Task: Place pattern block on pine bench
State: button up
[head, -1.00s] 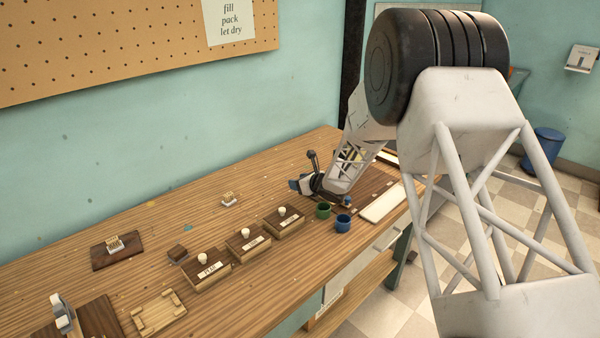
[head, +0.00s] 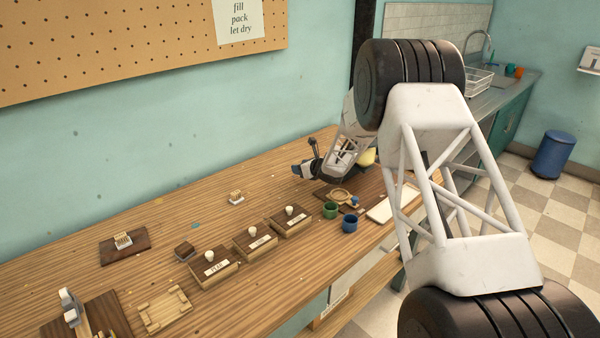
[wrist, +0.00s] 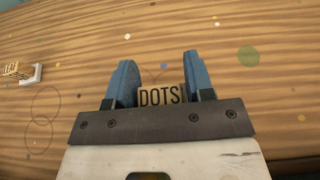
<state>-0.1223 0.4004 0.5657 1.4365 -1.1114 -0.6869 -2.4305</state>
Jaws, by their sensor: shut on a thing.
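The pattern block (wrist: 160,97), a small wooden block marked DOTS, sits between the blue fingers of my gripper (wrist: 163,88) in the wrist view. My gripper is shut on it. In the head view my gripper (head: 303,171) is over the far part of the pine bench (head: 190,222), near its wall side; the held block cannot be made out there. The bench's striped wood lies beneath the fingers in the wrist view (wrist: 260,90). I cannot tell how high the block is above it.
Three lidded wooden boxes (head: 254,243) stand along the bench, with a green cup (head: 331,210) and a blue cup (head: 350,223) beyond them. A small block on a white base (head: 236,198) stands left of my gripper. Bare wood lies between that piece and my gripper.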

jog(key=shift+w+a+f, duration=0.15)
jog(key=shift+w+a, duration=0.05)
jog(key=shift+w, duration=0.8)
jog(key=shift+w, duration=0.1)
jog(key=shift+w+a, duration=0.1)
jog(key=shift+w, duration=0.1)
jog(key=shift+w+f, duration=0.1)
jog(key=shift+f, duration=1.7)
jog(key=shift+f, duration=0.1)
jog(key=o, duration=0.9)
jog(key=shift+v, duration=6.05)
